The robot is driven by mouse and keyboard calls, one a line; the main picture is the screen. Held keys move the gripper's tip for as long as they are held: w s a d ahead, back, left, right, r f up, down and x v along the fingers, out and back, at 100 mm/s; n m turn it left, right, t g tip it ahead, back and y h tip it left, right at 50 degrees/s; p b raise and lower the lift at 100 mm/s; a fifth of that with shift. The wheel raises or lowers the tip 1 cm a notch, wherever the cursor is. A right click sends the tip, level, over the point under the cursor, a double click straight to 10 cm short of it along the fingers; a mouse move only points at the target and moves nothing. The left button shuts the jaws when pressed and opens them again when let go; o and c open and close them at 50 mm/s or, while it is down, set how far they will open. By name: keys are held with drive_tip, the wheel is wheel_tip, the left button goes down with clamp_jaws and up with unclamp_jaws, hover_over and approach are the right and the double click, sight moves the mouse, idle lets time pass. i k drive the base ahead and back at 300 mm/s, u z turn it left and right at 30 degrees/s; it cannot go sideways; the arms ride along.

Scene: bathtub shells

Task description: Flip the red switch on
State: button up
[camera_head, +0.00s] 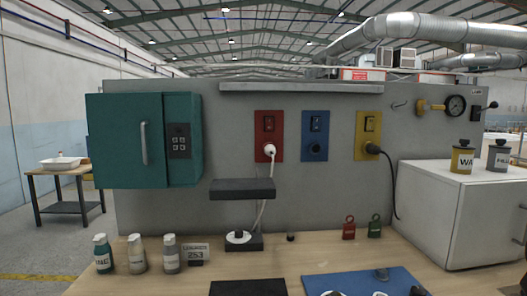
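The red switch (269,123) is a dark rocker at the top of a red wall panel (259,142) on the grey back wall. A white plug (270,150) sits in the socket below it, and its pale cable runs down behind a dark slab. The rocker is too small to tell whether it is on or off. My gripper is not recognisable in this view.
A blue panel (316,147) and a yellow panel (360,140) with a black plug are to the right. A dark slab (242,188) juts out below the red panel. A teal cabinet (125,140) is left; bottles stand on the wooden bench (310,262).

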sight(269, 120)
drive_tip(key=k, duration=1.3)
drive_tip(key=u, duration=0.5)
drive_tip(key=i, duration=1.85)
drive_tip(key=z, duration=0.45)
